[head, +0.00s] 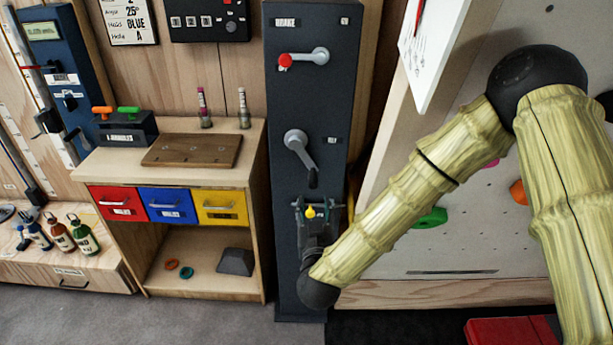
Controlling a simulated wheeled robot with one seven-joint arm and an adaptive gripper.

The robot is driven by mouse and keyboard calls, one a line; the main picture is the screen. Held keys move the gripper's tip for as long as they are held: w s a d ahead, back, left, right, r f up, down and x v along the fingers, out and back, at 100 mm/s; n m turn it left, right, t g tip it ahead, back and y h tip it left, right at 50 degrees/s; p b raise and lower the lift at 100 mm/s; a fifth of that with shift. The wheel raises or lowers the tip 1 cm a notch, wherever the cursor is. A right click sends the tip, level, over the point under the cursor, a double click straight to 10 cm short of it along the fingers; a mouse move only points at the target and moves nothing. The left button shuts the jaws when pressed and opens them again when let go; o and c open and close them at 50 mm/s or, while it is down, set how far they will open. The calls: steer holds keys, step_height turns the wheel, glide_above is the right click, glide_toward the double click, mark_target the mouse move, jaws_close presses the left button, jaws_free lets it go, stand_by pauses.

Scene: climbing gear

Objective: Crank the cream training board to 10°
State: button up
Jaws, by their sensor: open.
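The cream training board (470,235) with coloured holds stands at the right, partly hidden behind my arm. A dark upright panel (283,230) stands left of it. Near its top, under a BRAKE label, is a grey lever (308,57) with a red knob at its left end. Below is a grey crank (301,152) whose arm slants down right to a dark grip (313,178). My gripper (312,204) is open in front of the panel, just below the crank grip in the picture. Whether it touches the grip, I cannot tell. No angle scale is readable on the board.
A wooden cabinet (253,205) with red, blue and yellow drawers stands left of the panel. A brown board (192,150) and small items lie on top. A red object (505,331) is at the lower right.

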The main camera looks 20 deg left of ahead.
mark_target(313, 187)
steer(key=p+x, duration=0.2)
steer(key=x, duration=0.8)
steer(key=shift+w+a+f, duration=0.1)
steer(key=shift+w+a, duration=0.05)
steer(key=shift+w, duration=0.15)
jaws_close()
